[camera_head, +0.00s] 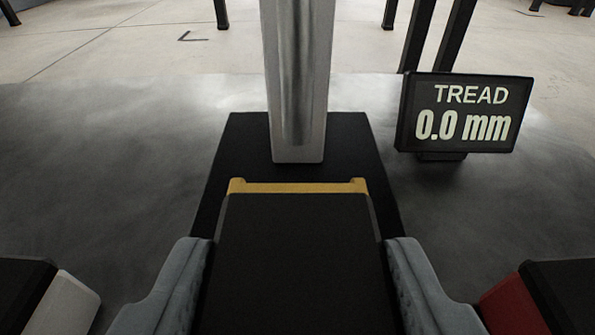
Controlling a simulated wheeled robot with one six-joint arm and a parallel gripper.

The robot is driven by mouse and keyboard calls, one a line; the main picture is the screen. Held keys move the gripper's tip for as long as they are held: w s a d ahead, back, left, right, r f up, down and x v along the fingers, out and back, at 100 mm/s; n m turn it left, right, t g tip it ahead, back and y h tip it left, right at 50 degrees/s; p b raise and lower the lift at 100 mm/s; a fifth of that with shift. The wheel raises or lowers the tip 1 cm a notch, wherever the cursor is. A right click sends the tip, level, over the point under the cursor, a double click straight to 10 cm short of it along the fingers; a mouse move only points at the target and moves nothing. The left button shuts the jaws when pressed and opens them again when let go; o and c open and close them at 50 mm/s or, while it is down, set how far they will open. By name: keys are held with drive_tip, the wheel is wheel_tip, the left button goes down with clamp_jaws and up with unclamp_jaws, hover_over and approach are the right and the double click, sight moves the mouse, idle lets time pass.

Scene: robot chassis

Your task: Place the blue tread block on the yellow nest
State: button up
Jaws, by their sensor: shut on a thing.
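My gripper (298,285) has its two grey padded fingers closed on the sides of a block with a black top (298,260). The block fills the space between the fingers. Its coloured sides are hidden, so its blue does not show. The yellow nest (298,188) shows as a strip with raised corners just past the block's far edge. The rest of the nest is hidden by the block. I cannot tell whether the block rests in the nest or is held above it.
A grey column (298,85) rises from a black base (240,150) behind the nest. A display (465,113) at the right reads "TREAD 0.0 mm". A black-topped block with a white side (65,305) is at lower left, and one with a red side (512,305) at lower right.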

sight(297, 212)
drive_tip(key=shift+w, duration=0.6)
drive_tip(key=w, duration=0.2)
drive_tip(key=shift+w, duration=0.3)
drive_tip(key=shift+s+f, duration=0.2)
drive_tip(key=shift+f, duration=0.55)
drive_tip(key=shift+f, duration=0.1)
drive_tip(key=o, duration=1.1)
drive_tip(key=v, duration=1.2)
